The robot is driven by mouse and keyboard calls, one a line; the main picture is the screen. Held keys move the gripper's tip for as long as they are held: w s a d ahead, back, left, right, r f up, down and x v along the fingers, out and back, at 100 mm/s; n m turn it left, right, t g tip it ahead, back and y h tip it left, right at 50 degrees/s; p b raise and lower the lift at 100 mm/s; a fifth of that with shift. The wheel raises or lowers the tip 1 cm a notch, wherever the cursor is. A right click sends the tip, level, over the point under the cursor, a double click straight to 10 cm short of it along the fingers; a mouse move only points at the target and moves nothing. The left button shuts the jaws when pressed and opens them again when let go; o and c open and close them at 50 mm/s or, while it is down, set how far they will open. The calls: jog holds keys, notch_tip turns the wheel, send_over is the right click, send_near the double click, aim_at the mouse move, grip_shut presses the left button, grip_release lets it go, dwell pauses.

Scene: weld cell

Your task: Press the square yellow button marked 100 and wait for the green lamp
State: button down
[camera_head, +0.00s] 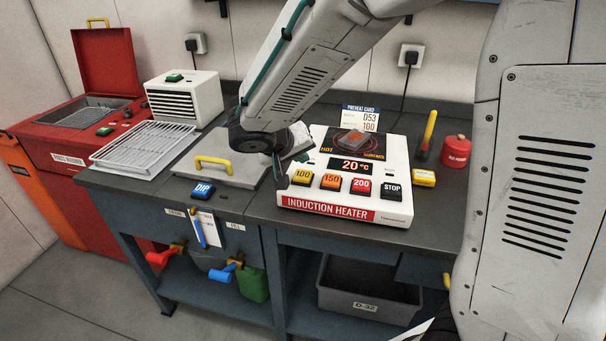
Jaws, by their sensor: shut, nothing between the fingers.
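The white induction heater (398,207) stands on the dark bench, with a row of square buttons along its front. The yellow button marked 100 (302,178) is the leftmost, beside the orange 150 (330,182), red 200 (361,186) and black STOP (391,191) buttons. The heater's display (356,166) reads 20 °C. My gripper (281,182) is shut and empty, pointing down just left of the yellow button; I cannot tell whether it touches the heater. I see no lit green lamp on the heater.
A preheat card (360,116) reading 053 and 100 stands behind the heater. A grey lid with a yellow handle (213,163) and a blue DIP button (203,191) lie left. A yellow block (424,178) and red canister (456,151) stand right.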

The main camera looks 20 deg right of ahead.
aim_at(307, 171)
jog(key=shift+f, duration=0.95)
dwell(1.4)
jog(key=shift+f, duration=0.4)
jog(key=shift+f, duration=0.5)
dwell(0.6)
jog(key=shift+r, duration=0.95)
jog(key=shift+r, duration=0.1)
jog(key=shift+r, duration=2.4)
